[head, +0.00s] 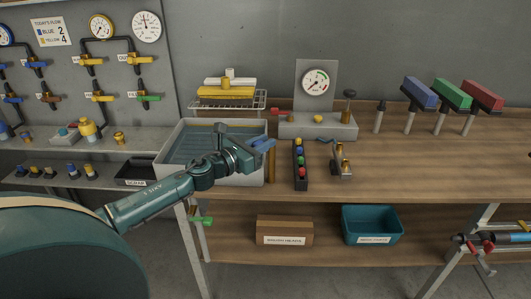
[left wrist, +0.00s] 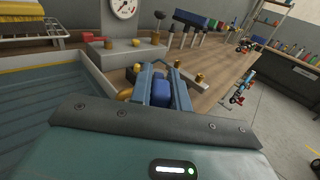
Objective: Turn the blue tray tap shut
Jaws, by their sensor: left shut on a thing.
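The blue tap handle (left wrist: 161,92) shows in the left wrist view between the two fingers of my left gripper (left wrist: 162,84), which are shut on it. Brass parts (left wrist: 126,94) show just left of the fingers. In the head view my left gripper (head: 262,146) is at the right side of the grey tray (head: 248,178), near its rim. There the gripper hides most of the tap, and I cannot tell the angle of the handle. My right gripper is in neither view.
A gauge block (head: 318,126) stands behind, and a rack of coloured balls (head: 300,168) and a brass fitting (head: 346,165) stand right of the gripper. A green-handled tap (head: 202,220) hangs below the tray. The bench's middle right (head: 430,160) is clear.

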